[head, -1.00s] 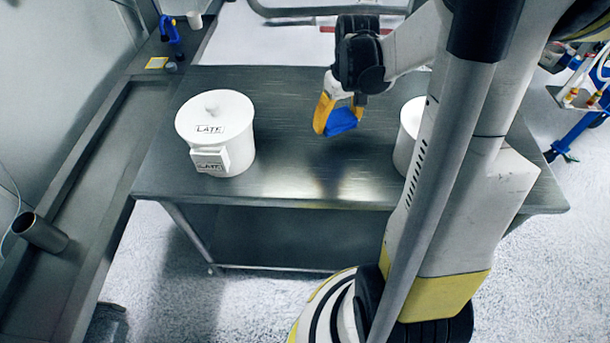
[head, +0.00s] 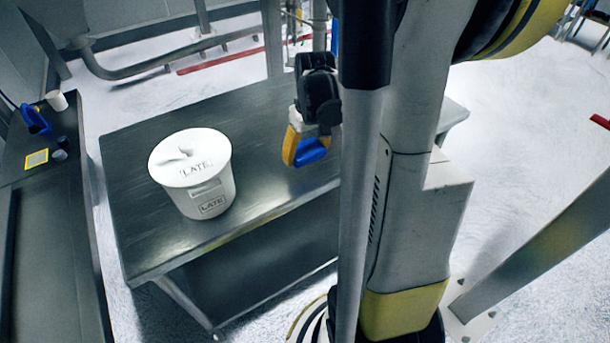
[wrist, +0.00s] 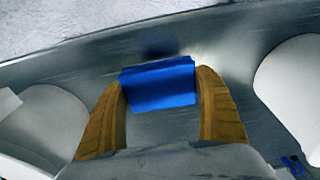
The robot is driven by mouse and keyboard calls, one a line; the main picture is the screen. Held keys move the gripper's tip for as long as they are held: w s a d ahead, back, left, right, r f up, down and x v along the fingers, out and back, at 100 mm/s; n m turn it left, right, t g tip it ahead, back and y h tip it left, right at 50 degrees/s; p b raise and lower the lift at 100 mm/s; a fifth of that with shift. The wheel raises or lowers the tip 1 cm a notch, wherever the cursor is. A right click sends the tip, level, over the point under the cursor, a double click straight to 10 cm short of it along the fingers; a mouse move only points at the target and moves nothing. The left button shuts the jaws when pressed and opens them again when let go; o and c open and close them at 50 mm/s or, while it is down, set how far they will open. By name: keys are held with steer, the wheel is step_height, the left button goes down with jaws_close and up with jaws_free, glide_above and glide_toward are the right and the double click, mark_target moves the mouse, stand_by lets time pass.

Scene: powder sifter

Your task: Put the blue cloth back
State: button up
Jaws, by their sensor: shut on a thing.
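The blue cloth (head: 312,151) is a small folded bundle held between the yellow fingers of my gripper (head: 302,152). In the wrist view the cloth (wrist: 160,84) spans the gap between both fingertips of my gripper (wrist: 163,92). My gripper is shut on it, above the steel table (head: 262,130), right of the white lidded tub in the head view. The table surface (wrist: 225,52) shows beyond the cloth in the wrist view; the exact height above it is hard to tell.
A white lidded tub (head: 205,195) labelled LATE stands on the table's left part. In the wrist view white rounded tubs show at left (wrist: 45,115) and right (wrist: 290,85). A side counter (head: 45,220) at far left holds a blue tool (head: 35,120), a white cup (head: 57,100) and a yellow square (head: 37,158).

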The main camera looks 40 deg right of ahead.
mark_target(306, 172)
steer(key=shift+f+b, duration=1.1)
steer(key=shift+f, duration=2.05)
steer(key=shift+f, duration=0.2)
steer(key=o, duration=1.3)
steer(key=shift+o, duration=0.2)
steer(key=r+p, duration=0.1)
steer(key=r, duration=0.3)
steer(key=s+r+p, duration=0.1)
steer(key=r+p, duration=0.1)
steer(key=r, duration=0.2)
steer(key=r+p, duration=0.2)
steer(key=r, duration=0.2)
steer(key=shift+s+a+r, duration=0.15)
steer(key=shift+s+r, duration=0.05)
steer(key=s+a+r+n+t, duration=0.1)
steer(key=s+a+r+t, duration=0.1)
steer(key=a, duration=1)
steer(key=s+a+r+n+t, duration=0.1)
steer(key=a+r, duration=0.5)
steer(key=a, duration=0.7)
steer(key=s+t, duration=0.1)
steer(key=t, duration=0.1)
steer(key=shift+n+t, duration=0.3)
steer(key=shift+t, duration=0.1)
steer(key=shift+a, duration=0.1)
